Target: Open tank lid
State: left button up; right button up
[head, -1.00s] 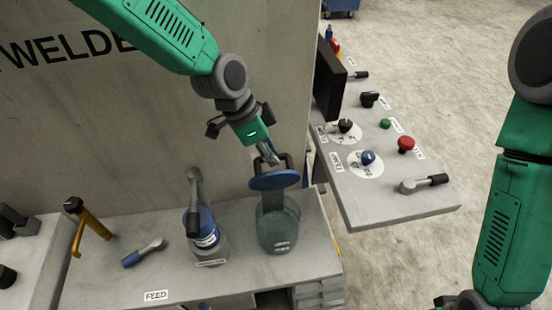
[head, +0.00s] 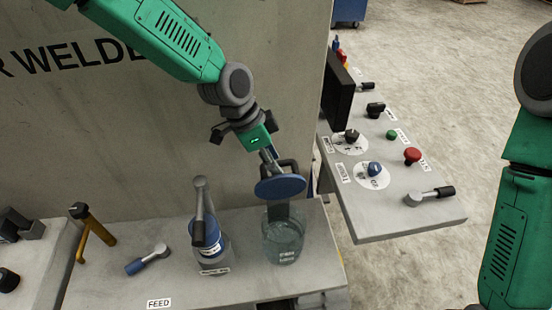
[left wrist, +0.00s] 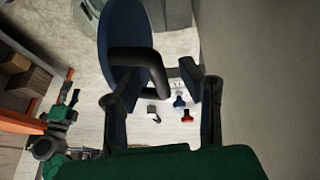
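The tank (head: 284,240) is a clear glass vessel on the grey bench in the head view. Its round blue lid (head: 280,188) stands raised and tilted above the tank's mouth, with a dark piece between them. The lid has a dark loop handle (head: 290,166). My left gripper (head: 268,157) is at this handle, just above the lid. In the left wrist view the lid (left wrist: 122,30) and its handle (left wrist: 142,62) show in front of my left gripper (left wrist: 158,85). Its fingers are apart, with part of the handle between them; contact is unclear. My right gripper is out of view.
A second vessel with a blue lid (head: 206,237) and an upright grey handle stands left of the tank. A blue-tipped lever (head: 147,260) and a yellow handle (head: 92,232) are further left. A control panel (head: 400,215) with knobs and a dark screen (head: 336,90) is at right.

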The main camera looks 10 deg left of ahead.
pick_arm(q)
jog(key=v, duration=1.1)
jog(key=shift+a+r, duration=0.15)
jog(key=shift+r, duration=0.25)
